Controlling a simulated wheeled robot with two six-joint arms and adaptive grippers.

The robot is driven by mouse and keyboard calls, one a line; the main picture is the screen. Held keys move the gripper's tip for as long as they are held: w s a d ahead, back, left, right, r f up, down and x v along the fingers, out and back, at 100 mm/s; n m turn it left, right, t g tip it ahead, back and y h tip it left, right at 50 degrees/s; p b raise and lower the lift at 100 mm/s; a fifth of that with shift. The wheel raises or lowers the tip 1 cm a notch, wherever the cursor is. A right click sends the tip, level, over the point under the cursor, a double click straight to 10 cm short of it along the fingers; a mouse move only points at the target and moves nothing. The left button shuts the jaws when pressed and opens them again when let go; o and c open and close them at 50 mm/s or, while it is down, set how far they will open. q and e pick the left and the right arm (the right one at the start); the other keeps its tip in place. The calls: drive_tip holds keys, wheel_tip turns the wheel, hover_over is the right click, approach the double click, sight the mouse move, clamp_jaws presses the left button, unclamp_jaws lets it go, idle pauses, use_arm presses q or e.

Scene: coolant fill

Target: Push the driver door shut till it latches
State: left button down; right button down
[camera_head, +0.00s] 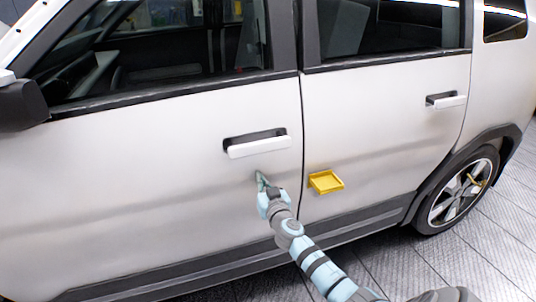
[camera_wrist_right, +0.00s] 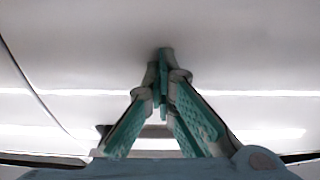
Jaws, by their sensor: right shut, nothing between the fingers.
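The driver door (camera_head: 160,150) is the white front door at the left in the head view, with a white handle (camera_head: 258,146) near its rear edge. The door lies about level with the rear door (camera_head: 390,110), with a thin dark seam between them. My right gripper (camera_head: 262,180) is shut and empty, its tips at the door panel just below the handle. In the right wrist view the shut fingers (camera_wrist_right: 163,60) point at the white panel; whether they touch it I cannot tell. Whether the latch has caught does not show. My left gripper is not in view.
A yellow tray (camera_head: 326,182) sits at the rear door's lower front, right of my right gripper. A dark side mirror (camera_head: 22,105) juts out at the far left. The rear wheel (camera_head: 462,190) stands at the right, with open tiled floor (camera_head: 490,245) beside it.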

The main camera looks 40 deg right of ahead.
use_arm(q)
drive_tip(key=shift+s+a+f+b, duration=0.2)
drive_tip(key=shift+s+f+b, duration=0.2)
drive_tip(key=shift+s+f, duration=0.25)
use_arm(e)
drive_tip(key=shift+w+d+r, duration=0.1)
drive_tip(key=shift+w+r, duration=0.15)
drive_tip(key=shift+r, duration=0.35)
drive_tip(key=shift+w+d+r, duration=0.1)
drive_tip(key=shift+w+r, duration=0.1)
drive_tip(key=shift+r, duration=0.35)
use_arm(q)
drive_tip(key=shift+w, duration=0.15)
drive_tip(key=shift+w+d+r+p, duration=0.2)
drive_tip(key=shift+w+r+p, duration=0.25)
drive_tip(key=shift+p, duration=0.05)
use_arm(e)
drive_tip(key=s+a+f, duration=0.2)
drive_tip(key=s, duration=0.5)
drive_tip(key=shift+s+a+f, duration=0.2)
drive_tip(key=shift+s+a, duration=0.05)
drive_tip(key=shift+a, duration=0.15)
drive_tip(key=shift+s, duration=0.1)
